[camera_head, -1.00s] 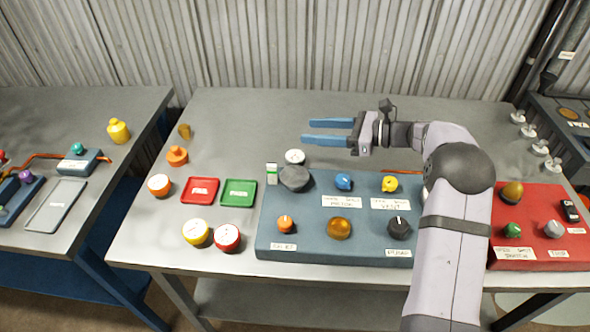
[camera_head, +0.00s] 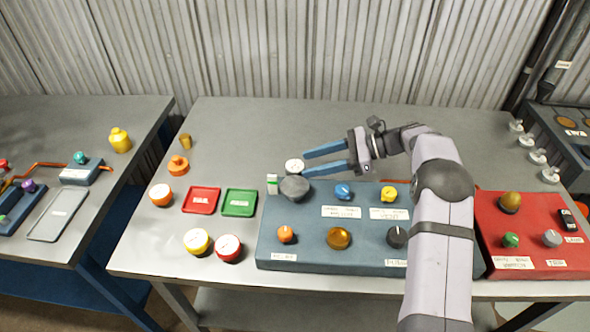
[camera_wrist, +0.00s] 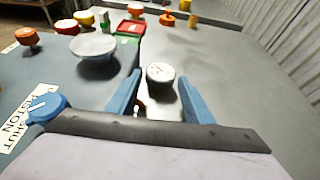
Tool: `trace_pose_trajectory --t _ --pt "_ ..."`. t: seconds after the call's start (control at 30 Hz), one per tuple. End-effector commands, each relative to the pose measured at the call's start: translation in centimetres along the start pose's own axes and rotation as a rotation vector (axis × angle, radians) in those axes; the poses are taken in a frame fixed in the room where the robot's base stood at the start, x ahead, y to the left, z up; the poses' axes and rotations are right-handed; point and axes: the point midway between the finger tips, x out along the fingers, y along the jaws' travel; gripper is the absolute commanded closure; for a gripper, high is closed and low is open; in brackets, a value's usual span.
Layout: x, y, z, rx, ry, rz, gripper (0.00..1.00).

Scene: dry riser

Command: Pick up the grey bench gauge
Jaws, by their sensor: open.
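The grey bench gauge (camera_head: 294,166) is a small round grey piece with a white dial face, standing on the table just behind the blue panel. In the wrist view the gauge (camera_wrist: 161,75) sits upright ahead of my gripper, in line with the gap between the fingers. My gripper (camera_head: 306,162) has two blue fingers and is open and empty. Its fingertips point left, close to the gauge. In the wrist view my gripper (camera_wrist: 162,82) shows one finger each side of the gap. Whether the fingers touch the gauge cannot be told.
A dark grey round knob (camera_head: 295,188) stands on the blue panel (camera_head: 310,228), close to the gauge. A white and green box (camera_head: 272,184) is left of it. Red (camera_head: 202,201) and green (camera_head: 239,203) trays lie further left. The table behind the gauge is clear.

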Motion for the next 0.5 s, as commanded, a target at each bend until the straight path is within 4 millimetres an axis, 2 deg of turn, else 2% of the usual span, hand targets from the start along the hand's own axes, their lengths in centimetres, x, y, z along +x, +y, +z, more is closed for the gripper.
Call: trace_pose_trajectory --t 0.27,0.5 --pt "0.8 0.0 0.1 0.001 -0.001 0.001 0.53" --pt "3.3 -0.1 0.2 0.002 0.000 0.003 0.53"
